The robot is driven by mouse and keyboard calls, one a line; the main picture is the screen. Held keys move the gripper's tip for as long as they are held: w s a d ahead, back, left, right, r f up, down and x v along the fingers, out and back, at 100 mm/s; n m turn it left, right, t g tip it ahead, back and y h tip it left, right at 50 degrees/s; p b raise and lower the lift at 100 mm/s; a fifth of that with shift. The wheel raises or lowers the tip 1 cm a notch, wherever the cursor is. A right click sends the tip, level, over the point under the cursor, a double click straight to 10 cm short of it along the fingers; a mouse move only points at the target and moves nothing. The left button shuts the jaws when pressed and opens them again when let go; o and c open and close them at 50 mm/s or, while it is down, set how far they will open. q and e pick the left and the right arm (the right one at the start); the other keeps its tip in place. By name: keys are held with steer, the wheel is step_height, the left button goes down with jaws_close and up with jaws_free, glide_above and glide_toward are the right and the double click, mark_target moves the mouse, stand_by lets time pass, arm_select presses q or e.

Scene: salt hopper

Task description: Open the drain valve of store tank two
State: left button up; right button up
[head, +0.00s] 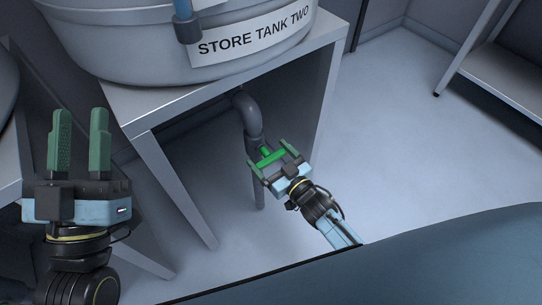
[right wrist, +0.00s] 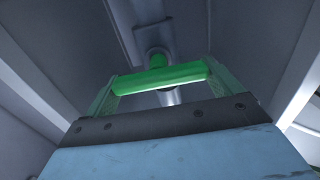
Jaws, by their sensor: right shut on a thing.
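Store tank two (head: 120,45) is a grey tub with a white label (head: 252,34) reading "STORE TANK TWO". A grey drain pipe (head: 247,112) bends down beneath it. At its lower end is the green valve handle (head: 272,155), a bar on a short green stem. In the right wrist view the handle (right wrist: 160,78) spans from one finger to the other. My right gripper (head: 276,160) is shut on the handle by its two ends. My left gripper (head: 80,142) is raised at the left, fingers apart and empty.
The tank stands on a grey stand (head: 165,105) whose legs flank the pipe. Another stand (head: 10,165) is at the left edge and a grey table (head: 505,75) at the upper right. The floor (head: 405,130) to the right is clear.

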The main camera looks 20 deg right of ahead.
steer(key=n, duration=0.4)
steer(key=shift+s+a+p, duration=0.1)
steer(key=shift+a+p, duration=0.05)
steer(key=shift+p, duration=0.25)
steer(key=n, duration=0.3)
steer(key=shift+f, duration=0.1)
steer(key=n, duration=0.4)
steer(key=shift+a+f, duration=0.15)
steer(key=n, duration=0.2)
steer(key=shift+s+f+n+b, duration=0.1)
steer(key=shift+n+b, duration=0.2)
steer(key=shift+b, duration=0.1)
arm_select(q)
steer(key=shift+s+a+r+t+h+b, duration=0.15)
steer(key=shift+s+r+t+h+b, duration=0.4)
steer(key=shift+t, duration=0.15)
arm_select(e)
steer(key=shift+f+n, duration=0.1)
steer(key=shift+n, duration=2.1)
arm_select(q)
steer(key=shift+y, duration=0.25)
arm_select(e)
steer(key=o, duration=0.7)
